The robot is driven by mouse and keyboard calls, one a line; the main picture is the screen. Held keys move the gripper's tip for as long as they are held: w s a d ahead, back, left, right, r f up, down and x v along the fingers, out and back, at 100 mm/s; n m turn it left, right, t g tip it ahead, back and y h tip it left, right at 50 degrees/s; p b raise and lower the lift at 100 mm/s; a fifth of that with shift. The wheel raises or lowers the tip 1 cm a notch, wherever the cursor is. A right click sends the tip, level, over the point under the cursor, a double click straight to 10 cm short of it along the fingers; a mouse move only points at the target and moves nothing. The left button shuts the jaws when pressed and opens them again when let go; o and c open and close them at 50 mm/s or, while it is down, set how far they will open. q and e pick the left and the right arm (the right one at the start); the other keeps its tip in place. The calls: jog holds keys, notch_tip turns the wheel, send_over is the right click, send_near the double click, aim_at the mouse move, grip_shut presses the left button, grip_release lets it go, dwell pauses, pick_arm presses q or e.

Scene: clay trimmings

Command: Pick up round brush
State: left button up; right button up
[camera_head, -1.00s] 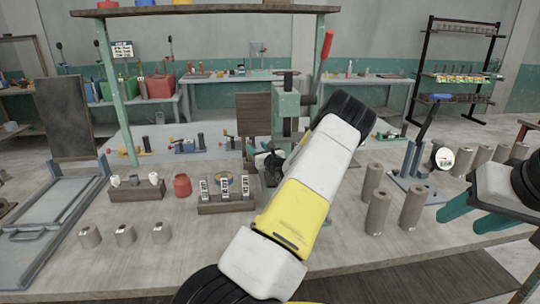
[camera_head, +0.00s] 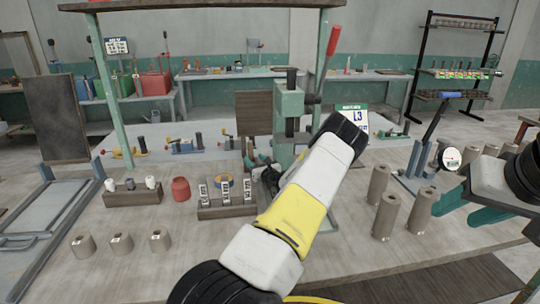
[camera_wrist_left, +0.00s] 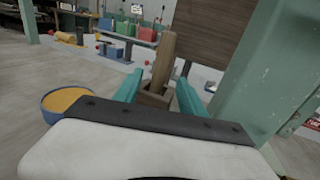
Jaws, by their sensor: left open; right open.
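A tapered wooden piece (camera_wrist_left: 165,62) stands upright in the left wrist view, in or behind a small wooden block. It may be the handle of the round brush; I see no bristles, so I cannot tell. My left gripper (camera_wrist_left: 159,92) is open, its teal fingers on either side of the wooden piece in the picture. Whether they touch it is unclear. My right gripper (camera_head: 478,207) is open and empty at the right, over the table's right part.
A blue bowl with orange contents (camera_wrist_left: 68,103) is close on the left in the wrist view. A green press (camera_head: 290,112) stands behind my left arm. A labelled rack (camera_head: 228,210), a red jar (camera_head: 180,189) and several clay cylinders (camera_head: 388,213) stand on the table (camera_head: 140,270).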

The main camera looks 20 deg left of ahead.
pick_arm(q)
jog(key=shift+w+a+f, duration=0.2)
jog(key=shift+a+f, duration=0.1)
jog(key=shift+f, duration=0.05)
jog(key=shift+x, duration=3.4)
grip_shut()
